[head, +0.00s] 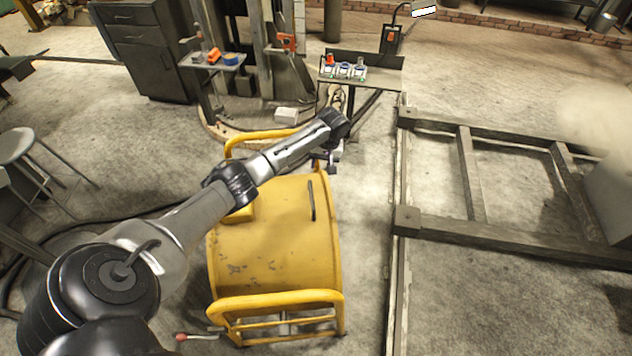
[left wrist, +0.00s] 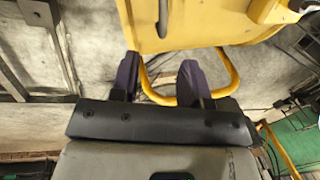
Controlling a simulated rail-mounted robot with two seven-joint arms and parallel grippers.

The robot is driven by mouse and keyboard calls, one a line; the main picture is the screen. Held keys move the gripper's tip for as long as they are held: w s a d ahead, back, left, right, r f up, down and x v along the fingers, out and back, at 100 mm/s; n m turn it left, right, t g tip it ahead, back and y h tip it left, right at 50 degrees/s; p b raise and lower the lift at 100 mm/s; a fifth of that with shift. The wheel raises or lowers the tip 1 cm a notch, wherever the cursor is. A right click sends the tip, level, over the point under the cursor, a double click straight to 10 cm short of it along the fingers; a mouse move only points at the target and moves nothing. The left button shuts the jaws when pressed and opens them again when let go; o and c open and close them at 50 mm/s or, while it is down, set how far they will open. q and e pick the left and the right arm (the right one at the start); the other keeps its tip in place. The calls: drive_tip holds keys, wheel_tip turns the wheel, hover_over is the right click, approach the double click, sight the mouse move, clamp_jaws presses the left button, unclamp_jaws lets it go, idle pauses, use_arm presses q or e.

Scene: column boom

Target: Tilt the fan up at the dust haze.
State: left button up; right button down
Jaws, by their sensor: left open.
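The fan (head: 275,245) is a large yellow drum on a yellow tube frame, low in the middle of the head view. A dark bar handle (head: 312,200) runs along its top right. My left gripper (head: 333,165) is at the far right edge of the drum. In the left wrist view, my left gripper (left wrist: 158,80) has its two fingers apart with nothing between them. The fan's yellow body (left wrist: 210,22) and a tube loop (left wrist: 228,72) lie beyond the fingertips. Pale dust haze (head: 598,115) hangs at the right edge. My right gripper is not in view.
A red-tipped lever (head: 182,337) sticks out at the fan's lower left. A small control stand (head: 360,78) is behind the fan. A wooden floor frame (head: 470,170) lies to the right. A stool (head: 18,145) stands left.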

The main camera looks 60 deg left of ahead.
sight(312, 194)
use_arm(q)
drive_tip(key=s+f+b, duration=0.1)
drive_tip(key=f, duration=0.3)
drive_tip(key=s+f+n+b, duration=0.1)
drive_tip(key=f, duration=0.3)
drive_tip(key=s+f+n, duration=0.1)
drive_tip(key=f, duration=0.3)
drive_tip(key=shift+f+b, duration=0.3)
drive_tip(key=shift+b, duration=0.1)
drive_tip(key=shift+s+a+f, duration=0.1)
drive_tip(key=shift+f, duration=0.55)
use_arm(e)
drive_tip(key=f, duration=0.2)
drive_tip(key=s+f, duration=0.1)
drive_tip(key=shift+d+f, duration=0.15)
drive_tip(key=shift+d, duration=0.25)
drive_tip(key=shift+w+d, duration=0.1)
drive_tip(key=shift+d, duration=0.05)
use_arm(q)
drive_tip(key=c, duration=0.7)
clamp_jaws()
